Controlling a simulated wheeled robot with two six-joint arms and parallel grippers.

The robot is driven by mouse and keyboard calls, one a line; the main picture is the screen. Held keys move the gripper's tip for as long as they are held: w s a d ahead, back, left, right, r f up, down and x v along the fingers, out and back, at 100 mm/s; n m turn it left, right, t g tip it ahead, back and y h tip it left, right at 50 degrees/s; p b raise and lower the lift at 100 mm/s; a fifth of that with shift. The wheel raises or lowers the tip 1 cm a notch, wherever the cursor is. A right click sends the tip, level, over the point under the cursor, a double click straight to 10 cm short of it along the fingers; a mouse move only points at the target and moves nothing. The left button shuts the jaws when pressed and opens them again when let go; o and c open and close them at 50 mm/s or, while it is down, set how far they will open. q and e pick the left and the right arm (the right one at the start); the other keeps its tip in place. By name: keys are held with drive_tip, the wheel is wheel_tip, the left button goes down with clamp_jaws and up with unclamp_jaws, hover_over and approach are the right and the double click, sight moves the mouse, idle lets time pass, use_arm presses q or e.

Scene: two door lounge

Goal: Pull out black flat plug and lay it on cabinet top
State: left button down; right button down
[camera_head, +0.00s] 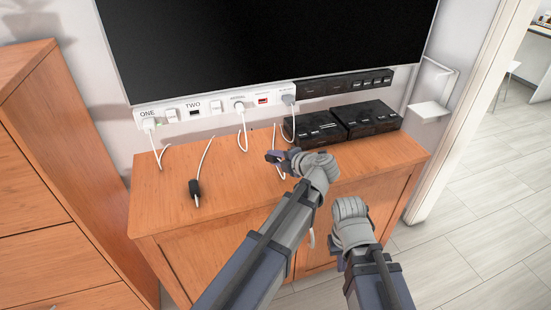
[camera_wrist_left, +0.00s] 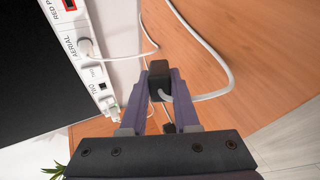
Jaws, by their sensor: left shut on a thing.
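My left gripper (camera_head: 275,157) is over the wooden cabinet top (camera_head: 225,165), in front of the wall strip. In the left wrist view its fingers (camera_wrist_left: 160,92) are shut on a black plug (camera_wrist_left: 160,72) with a white cable. The plug is clear of the wall sockets; the head view does not show whether it touches the cabinet top. Another black plug (camera_head: 195,190) with a white cable lies on the cabinet top, left of my left gripper. My right gripper (camera_head: 350,208) is low, in front of the cabinet; its fingers are hidden by its wrist.
A white socket strip (camera_head: 205,110) holds a white plug (camera_head: 149,124) at ONE, another at AERIAL (camera_head: 239,107) and a grey plug (camera_head: 288,100). Two black boxes (camera_head: 362,117) stand at the back right. A television (camera_head: 265,45) hangs above. The front-left cabinet top is clear.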

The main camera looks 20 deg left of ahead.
use_arm(q)
drive_tip(key=shift+f+b, duration=1.6)
drive_tip(key=shift+f, duration=0.25)
drive_tip(key=c, duration=0.6)
unclamp_jaws()
drive_tip(key=shift+s+d+r+p, duration=0.25)
drive_tip(key=shift+d+r+p, duration=0.05)
drive_tip(key=shift+d, duration=0.05)
drive_tip(key=shift+s+d+r, duration=0.15)
drive_tip(key=shift+s+d, duration=0.05)
drive_tip(key=shift+d, duration=0.1)
drive_tip(key=shift+s+d+r+p, duration=0.15)
drive_tip(key=shift+d+p, duration=0.1)
drive_tip(key=shift+p, duration=0.05)
drive_tip(key=shift+s+d+r+p, duration=0.3)
drive_tip(key=shift+s+d, duration=0.1)
drive_tip(key=shift+d, duration=0.1)
drive_tip(key=shift+s+d+r, duration=0.15)
drive_tip(key=shift+d, duration=0.15)
